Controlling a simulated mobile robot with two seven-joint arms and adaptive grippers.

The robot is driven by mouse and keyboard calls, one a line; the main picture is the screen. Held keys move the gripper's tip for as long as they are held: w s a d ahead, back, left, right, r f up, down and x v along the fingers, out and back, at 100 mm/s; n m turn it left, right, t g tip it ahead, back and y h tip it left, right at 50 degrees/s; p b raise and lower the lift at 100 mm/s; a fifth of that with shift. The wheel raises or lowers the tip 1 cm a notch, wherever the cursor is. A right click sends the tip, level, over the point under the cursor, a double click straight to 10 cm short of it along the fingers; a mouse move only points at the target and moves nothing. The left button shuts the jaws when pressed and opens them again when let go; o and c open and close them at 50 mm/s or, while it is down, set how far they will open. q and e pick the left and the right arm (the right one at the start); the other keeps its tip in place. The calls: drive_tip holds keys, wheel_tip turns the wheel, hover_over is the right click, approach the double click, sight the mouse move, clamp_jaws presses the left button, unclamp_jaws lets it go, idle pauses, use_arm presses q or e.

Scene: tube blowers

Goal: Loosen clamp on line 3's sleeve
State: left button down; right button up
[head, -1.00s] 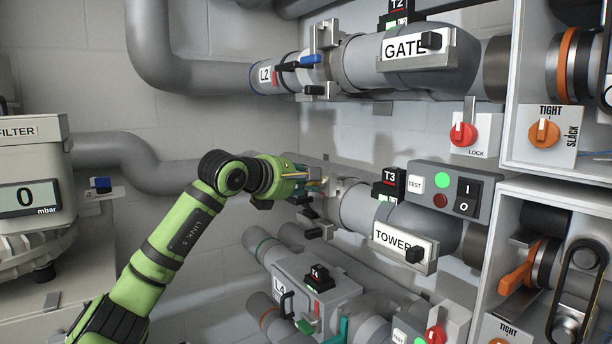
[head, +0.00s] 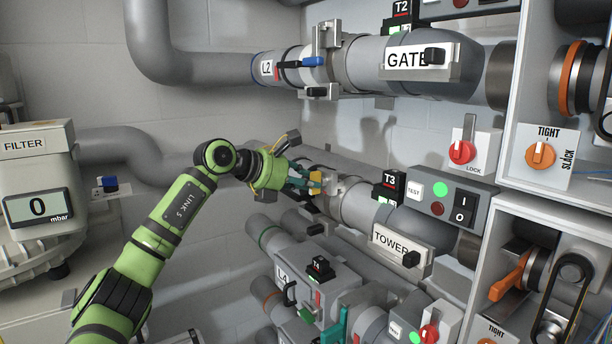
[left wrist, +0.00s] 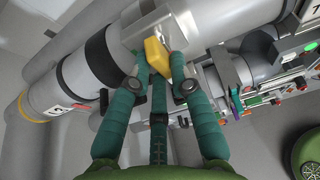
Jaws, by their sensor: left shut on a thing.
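My left gripper (head: 312,182) reaches in from the left to line 3's sleeve (head: 335,187), beside the T3 box. The lever sits against a pale grey clamp block on the grey pipe (left wrist: 92,68). The TOWER plate (head: 392,243) is to the right along the line. My right gripper is not in view.
Above runs line 2 with its clamp (head: 325,50) and GATE plate (head: 408,60). Below is line 4's grey box (head: 318,275). A switch panel (head: 440,203) is close on the right. The filter unit (head: 38,180) stands at left. Free room lies between the wall and my arm.

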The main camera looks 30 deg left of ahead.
use_arm(q)
drive_tip(key=shift+h, duration=0.3)
idle(0.4)
drive_tip(key=c, duration=1.1)
unclamp_jaws()
drive_tip(key=v, duration=1.2)
drive_tip(key=shift+r, duration=0.1)
